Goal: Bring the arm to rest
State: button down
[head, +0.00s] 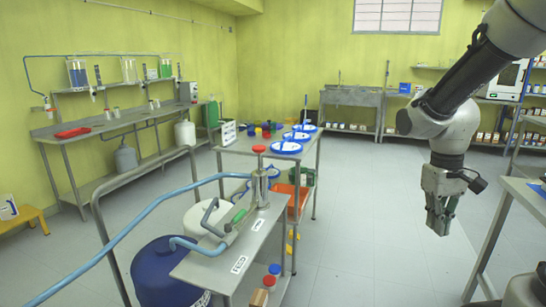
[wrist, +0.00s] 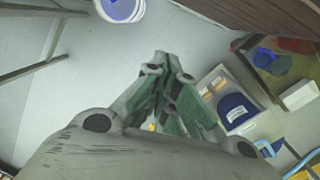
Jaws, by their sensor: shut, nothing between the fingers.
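My gripper (head: 437,228) hangs from my raised arm at the right of the head view, pointing down over open floor. It is right of the metal bench with the blue hose and left of a table edge at the far right. In the wrist view my gripper (wrist: 162,62) has its fingers together with nothing between them. It touches nothing that I can see.
A table with blue-rimmed dishes (head: 286,147) stands behind. A table (head: 522,195) is at right. Floor (head: 375,230) between is clear.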

jog(key=s+a+r+m+t+y, duration=0.1)
jog(key=s+r+t, duration=0.4)
jog(key=s+r, duration=0.5)
jog(key=shift+s+a, duration=0.2)
jog(key=shift+s, duration=0.3)
